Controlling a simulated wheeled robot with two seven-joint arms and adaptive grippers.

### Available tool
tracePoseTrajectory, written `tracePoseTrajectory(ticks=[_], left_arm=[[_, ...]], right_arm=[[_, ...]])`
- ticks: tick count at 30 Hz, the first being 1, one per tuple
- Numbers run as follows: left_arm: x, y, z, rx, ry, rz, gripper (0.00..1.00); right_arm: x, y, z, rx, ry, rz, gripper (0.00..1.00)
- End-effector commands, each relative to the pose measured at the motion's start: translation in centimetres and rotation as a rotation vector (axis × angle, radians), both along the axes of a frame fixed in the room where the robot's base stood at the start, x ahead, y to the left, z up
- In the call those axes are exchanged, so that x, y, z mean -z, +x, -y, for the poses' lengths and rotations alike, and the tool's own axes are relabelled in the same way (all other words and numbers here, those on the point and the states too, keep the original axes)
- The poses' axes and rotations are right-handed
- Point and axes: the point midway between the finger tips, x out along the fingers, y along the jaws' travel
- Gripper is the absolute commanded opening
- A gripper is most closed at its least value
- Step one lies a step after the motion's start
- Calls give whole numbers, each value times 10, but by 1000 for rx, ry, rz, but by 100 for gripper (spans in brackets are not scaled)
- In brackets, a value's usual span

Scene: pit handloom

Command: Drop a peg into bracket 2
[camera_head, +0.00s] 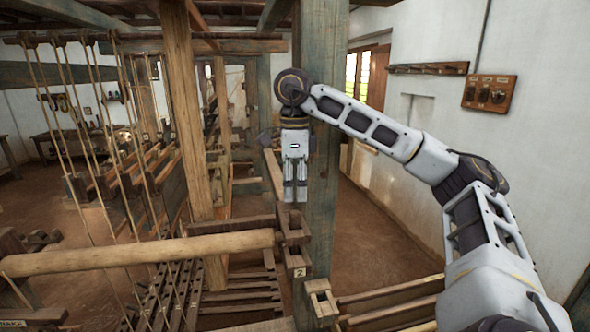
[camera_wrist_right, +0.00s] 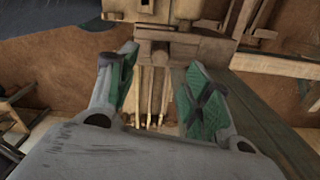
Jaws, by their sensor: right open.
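Bracket 2 (camera_head: 298,258) is a dark wooden holder with a small "2" plate, at the right end of a thick round beam (camera_head: 140,252). My right gripper (camera_head: 294,194) points straight down just above the bracket's upper blocks. In the right wrist view its two green-padded fingers (camera_wrist_right: 158,85) are spread apart. A short wooden block (camera_wrist_right: 153,52) shows beyond and between the fingertips; I cannot tell whether it is a peg or part of the bracket. No peg shows clearly in the fingers. My left gripper is out of view.
A blue-grey post (camera_head: 322,150) stands right beside the gripper. A square wooden socket (camera_head: 322,300) is at the lower right of the bracket. Hanging cords (camera_head: 95,130) and loom frames fill the left. The floor (camera_head: 385,245) at right is open.

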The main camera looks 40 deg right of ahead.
Motion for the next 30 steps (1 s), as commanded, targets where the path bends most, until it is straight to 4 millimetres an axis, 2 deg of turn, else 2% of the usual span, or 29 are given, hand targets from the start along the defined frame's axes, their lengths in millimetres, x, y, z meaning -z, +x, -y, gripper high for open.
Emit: tracePoseTrajectory(ticks=[30], left_arm=[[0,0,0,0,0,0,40]], right_arm=[[-32,0,0,0,0,1,50]])
